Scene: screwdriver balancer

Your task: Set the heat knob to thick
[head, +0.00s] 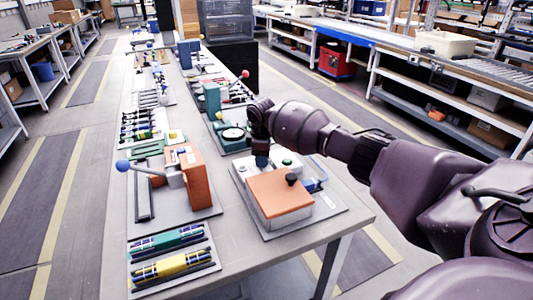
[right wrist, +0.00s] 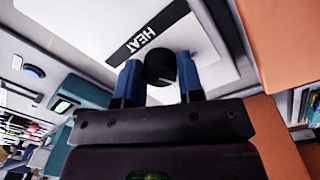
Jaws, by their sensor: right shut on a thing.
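The heat knob (right wrist: 160,68) is a dark round knob on a white panel (right wrist: 215,45), beside a black label reading HEAT (right wrist: 148,38) in the right wrist view. My right gripper (right wrist: 157,82) is shut on this knob, with one blue finger on each side. In the head view my right gripper (head: 261,160) reaches down onto the white and orange machine (head: 281,198) and hides the knob. No "thick" mark or pointer on the knob is readable. My left gripper is not in view.
A black knob (head: 291,179) stands on the machine's orange cover. A green button (head: 287,162) is near my gripper. A round gauge (head: 232,134) stands behind. An orange press (head: 186,176) with a blue-balled lever and tool trays (head: 172,268) lie to the left.

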